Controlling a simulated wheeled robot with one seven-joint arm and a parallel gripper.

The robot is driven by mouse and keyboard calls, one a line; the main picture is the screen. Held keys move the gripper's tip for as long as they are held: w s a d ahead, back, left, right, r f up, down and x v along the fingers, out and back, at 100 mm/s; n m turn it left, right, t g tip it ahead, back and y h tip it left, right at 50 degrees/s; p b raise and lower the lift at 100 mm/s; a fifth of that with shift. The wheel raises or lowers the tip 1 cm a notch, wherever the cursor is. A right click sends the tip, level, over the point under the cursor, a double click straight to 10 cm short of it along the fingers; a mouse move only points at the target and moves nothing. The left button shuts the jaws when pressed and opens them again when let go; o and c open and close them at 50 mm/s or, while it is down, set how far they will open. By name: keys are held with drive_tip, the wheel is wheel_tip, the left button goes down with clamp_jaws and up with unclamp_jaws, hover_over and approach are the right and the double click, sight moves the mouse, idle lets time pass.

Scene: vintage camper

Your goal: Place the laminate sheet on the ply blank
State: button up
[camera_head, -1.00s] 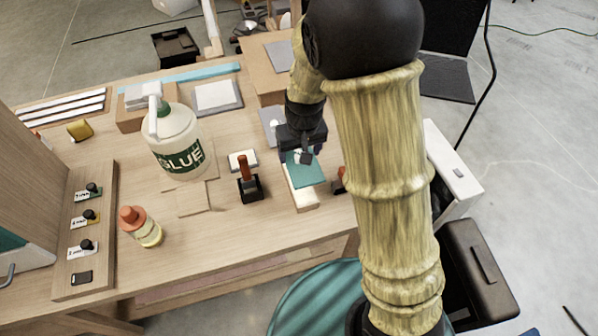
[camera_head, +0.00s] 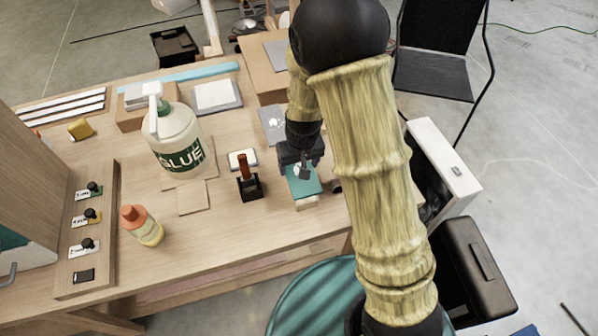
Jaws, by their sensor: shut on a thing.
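My gripper (camera_head: 302,173) is shut on the laminate sheet (camera_head: 304,186), a thin teal square. The sheet lies over a pale wooden block (camera_head: 307,202), which looks like the ply blank. Only the block's front end shows below the sheet's near edge. The sheet looks roughly level and in line with the block. I cannot tell whether it touches the block or hovers just above it. My gripper hides the sheet's far edge.
A black holder with an orange-handled tool (camera_head: 249,184) stands left of the block. A large glue bottle (camera_head: 178,140), a small orange-capped bottle (camera_head: 142,226) and a thin wooden square (camera_head: 193,198) are further left. A dark cylinder (camera_head: 336,186) lies close on the right.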

drive_tip(key=shift+f, duration=2.1)
drive_tip(key=shift+f, duration=0.15)
drive_tip(key=o, duration=1)
drive_tip(key=shift+r, duration=0.65)
wheel_tip(320, 180, up, 11)
drive_tip(key=s, duration=0.1)
drive_tip(key=shift+s+d, duration=0.3)
drive_tip(key=shift+s, duration=0.05)
